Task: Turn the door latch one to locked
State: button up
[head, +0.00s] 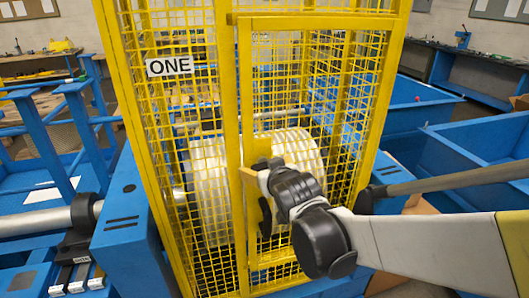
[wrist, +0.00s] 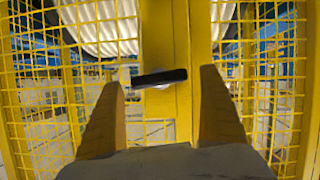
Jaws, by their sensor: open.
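The door latch (wrist: 160,78) is a short black handle on the yellow door post in the wrist view. It lies nearly level, its right end slightly higher. The yellow mesh door (head: 290,100) belongs to a tall cage with a sign "ONE" (head: 170,66). My gripper (wrist: 163,82) is open, with one finger to the left and one to the right of the handle. The handle shows between the fingertips; I cannot tell whether they touch it. In the head view my gripper (head: 256,192) is at the door post and the handle is hidden.
A large pale ribbed drum (head: 200,200) is behind the mesh. Blue benches and frames stand left, with a metal roller (head: 45,220). Blue bins (head: 485,150) stand right. A grey bar (head: 450,180) runs near my arm on the right.

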jog(key=shift+w+a+f, duration=0.1)
jog(key=shift+w+f, duration=0.1)
jog(key=shift+w, duration=0.25)
jog(key=c, duration=1.2)
